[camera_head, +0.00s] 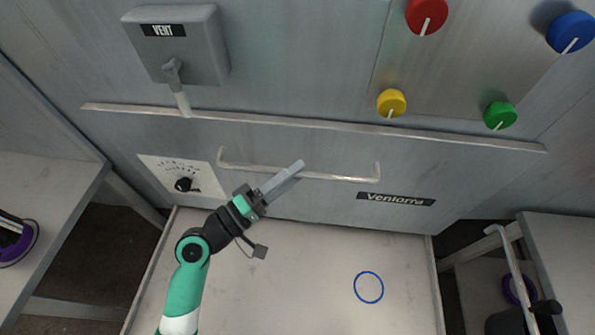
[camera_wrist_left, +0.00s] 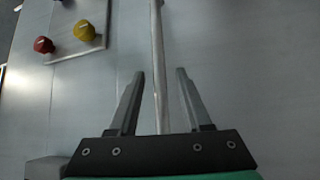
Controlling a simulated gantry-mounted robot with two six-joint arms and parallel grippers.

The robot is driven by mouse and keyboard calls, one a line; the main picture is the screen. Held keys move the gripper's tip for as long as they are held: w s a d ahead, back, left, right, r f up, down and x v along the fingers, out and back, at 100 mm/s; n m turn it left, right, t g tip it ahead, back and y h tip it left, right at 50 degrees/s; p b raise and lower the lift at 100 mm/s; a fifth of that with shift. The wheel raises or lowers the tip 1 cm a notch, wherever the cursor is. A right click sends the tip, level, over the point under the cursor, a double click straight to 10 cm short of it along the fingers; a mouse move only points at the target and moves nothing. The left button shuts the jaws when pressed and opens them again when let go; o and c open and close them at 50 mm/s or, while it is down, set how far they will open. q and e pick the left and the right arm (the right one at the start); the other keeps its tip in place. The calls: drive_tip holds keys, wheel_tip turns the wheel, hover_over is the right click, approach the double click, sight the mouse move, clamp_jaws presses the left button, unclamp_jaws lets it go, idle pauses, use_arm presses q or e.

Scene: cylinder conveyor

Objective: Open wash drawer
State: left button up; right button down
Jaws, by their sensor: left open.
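The wash drawer front is a grey metal panel (camera_head: 300,205) with a "Ventorra" label (camera_head: 396,199). A pale horizontal bar handle (camera_head: 335,178) runs across it. The panel looks flush with the machine. My left gripper (camera_head: 298,166) is open at the middle of the handle, its arm coming up from below. In the left wrist view, the bar (camera_wrist_left: 158,70) passes between the two spread fingers of my left gripper (camera_wrist_left: 160,75). I see space on both sides of the bar. My right gripper is not clearly in view.
A long rail (camera_head: 310,124) crosses above the handle. Red (camera_head: 427,15), yellow (camera_head: 391,102), green (camera_head: 500,115) and blue (camera_head: 570,32) knobs stick out at the upper right. A vent box (camera_head: 180,45) and a dial plate (camera_head: 182,178) are on the left. A pale surface with a blue ring (camera_head: 369,287) lies below.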

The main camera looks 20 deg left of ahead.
use_arm(q)
drive_tip(key=shift+w+d+r, duration=0.1)
drive_tip(key=shift+w+d, duration=0.3)
drive_tip(key=shift+w, duration=0.2)
drive_tip(key=shift+c, duration=0.3)
clamp_jaws()
idle(0.7)
